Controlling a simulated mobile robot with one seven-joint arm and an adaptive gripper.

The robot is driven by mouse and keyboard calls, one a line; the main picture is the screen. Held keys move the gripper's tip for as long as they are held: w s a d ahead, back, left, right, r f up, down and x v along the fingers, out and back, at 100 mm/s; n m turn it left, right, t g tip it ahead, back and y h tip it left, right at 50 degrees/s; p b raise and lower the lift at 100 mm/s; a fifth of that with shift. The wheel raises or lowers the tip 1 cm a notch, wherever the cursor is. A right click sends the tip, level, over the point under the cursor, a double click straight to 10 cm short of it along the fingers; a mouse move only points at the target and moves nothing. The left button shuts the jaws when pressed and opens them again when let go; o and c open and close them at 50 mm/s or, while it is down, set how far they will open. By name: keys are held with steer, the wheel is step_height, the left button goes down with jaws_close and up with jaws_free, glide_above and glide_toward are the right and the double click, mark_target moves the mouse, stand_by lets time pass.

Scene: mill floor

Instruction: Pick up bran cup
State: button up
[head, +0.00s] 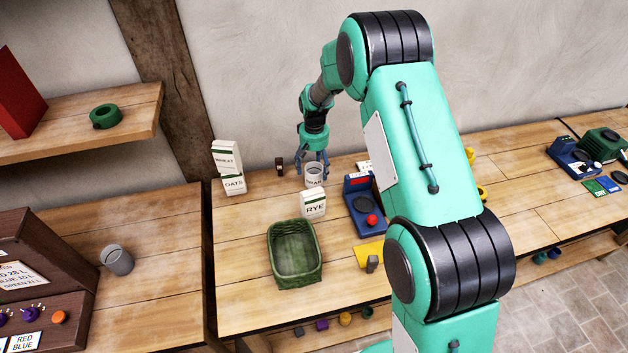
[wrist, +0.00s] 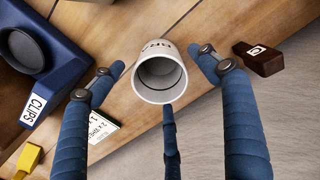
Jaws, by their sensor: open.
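The bran cup (head: 314,175) is a white cup with dark lettering, standing on the wooden bench at the back in the head view. In the wrist view the cup (wrist: 160,77) shows its open, empty-looking mouth. My gripper (head: 312,160) is open, with its fingers over and around the cup. In the wrist view two fingers of my gripper (wrist: 163,68) lie left and right of the cup with gaps on both sides. The third finger is at the near side, its tip by the rim; I cannot tell if it touches.
The rye bag (head: 313,204) stands just in front of the cup. The oats bag (head: 234,185) is to the left, with the wheat bag (head: 227,157) above it. A green basket (head: 295,252) and a blue clips device (head: 361,208) are nearby. A small dark block (wrist: 258,57) lies beside the cup.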

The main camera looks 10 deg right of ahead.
step_height(320, 180, up, 9)
steer(key=shift+r+p, duration=0.2)
steer(key=shift+p, duration=0.2)
steer(key=shift+s+r, duration=0.1)
steer(key=shift+s, duration=0.05)
stand_by(0.6)
steer(key=shift+s+a+r+t+b, duration=0.1)
steer(key=shift+s+r+t+b, duration=0.15)
steer(key=shift+s+t, duration=0.6)
steer(key=shift+s+a+r+t+b, duration=0.1)
steer(key=shift+s+r+t+b, duration=0.1)
steer(key=shift+s+t, duration=0.65)
steer(key=shift+s+a+r+t+b, duration=0.1)
steer(key=shift+s+r+t+b, duration=0.15)
steer(key=shift+s+t, duration=0.6)
steer(key=shift+s+g, duration=0.2)
steer(key=shift+g, duration=0.05)
glide_toward(315, 167)
steer(key=shift+s+a+f+b, duration=0.15)
steer(key=shift+s+a+f, duration=0.1)
steer(key=shift+f, duration=0.3)
steer(key=shift+s+a+f+b, duration=0.15)
steer(key=shift+s+a+f, duration=0.05)
steer(key=shift+f, duration=0.3)
steer(key=shift+s+a+f+b, duration=0.15)
steer(key=shift+s+a+f, duration=0.1)
steer(key=shift+f, duration=0.3)
steer(key=shift+f, duration=0.1)
